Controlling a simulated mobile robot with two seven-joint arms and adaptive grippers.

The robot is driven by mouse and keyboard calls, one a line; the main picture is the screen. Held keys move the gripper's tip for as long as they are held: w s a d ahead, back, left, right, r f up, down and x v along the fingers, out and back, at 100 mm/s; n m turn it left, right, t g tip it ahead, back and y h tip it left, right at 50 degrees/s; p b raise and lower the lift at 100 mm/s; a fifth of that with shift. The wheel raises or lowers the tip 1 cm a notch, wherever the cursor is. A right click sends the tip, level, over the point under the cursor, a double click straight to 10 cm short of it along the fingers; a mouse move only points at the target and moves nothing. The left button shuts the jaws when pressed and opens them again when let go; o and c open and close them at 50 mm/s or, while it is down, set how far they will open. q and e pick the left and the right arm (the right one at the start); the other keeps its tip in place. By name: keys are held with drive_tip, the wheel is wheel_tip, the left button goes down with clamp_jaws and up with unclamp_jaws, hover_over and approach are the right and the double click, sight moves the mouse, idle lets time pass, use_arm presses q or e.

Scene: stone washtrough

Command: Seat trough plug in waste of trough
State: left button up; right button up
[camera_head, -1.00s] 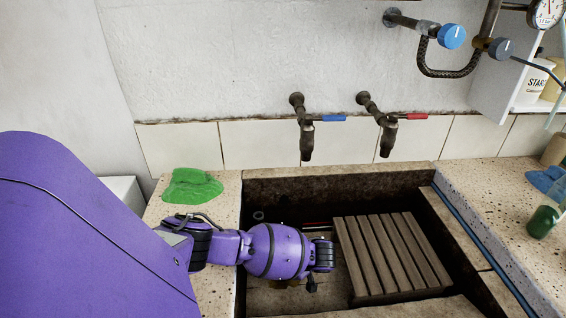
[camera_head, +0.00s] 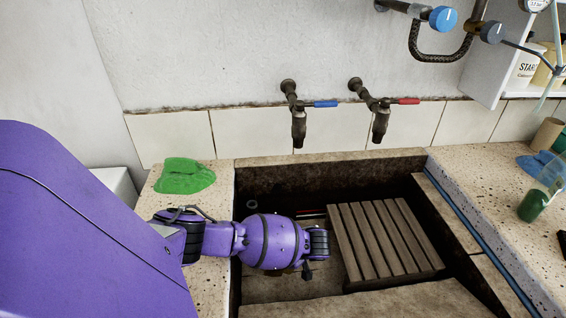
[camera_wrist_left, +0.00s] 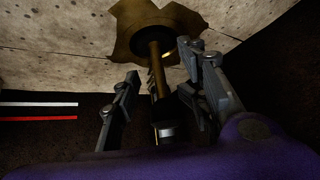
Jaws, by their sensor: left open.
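My left gripper (camera_wrist_left: 163,66) is open, with its two grey fingers spread to either side of a brass stem (camera_wrist_left: 158,72) in the left wrist view. The stem joins a wide brass flange with a scalloped edge (camera_wrist_left: 128,22) around a dark round centre. I cannot tell which part is plug and which is waste, or whether the fingers touch the stem. In the head view my left wrist reaches over the left part of the stone trough (camera_head: 370,304) and hides the fingertips and the brass piece. My right gripper is not in view.
A slatted wooden rack (camera_head: 385,240) fills the trough's right side. A small grey ring (camera_head: 252,204) shows near its back left. A green cloth (camera_head: 184,177) lies on the left ledge. Two taps (camera_head: 298,125) (camera_head: 380,118) hang over the back. A green bottle (camera_head: 533,206) stands right.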

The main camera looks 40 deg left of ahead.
use_arm(q)
drive_tip(key=v, duration=1.1)
drive_tip(key=shift+r, duration=0.15)
drive_tip(key=shift+w+d+r, duration=0.1)
drive_tip(key=shift+d, duration=0.05)
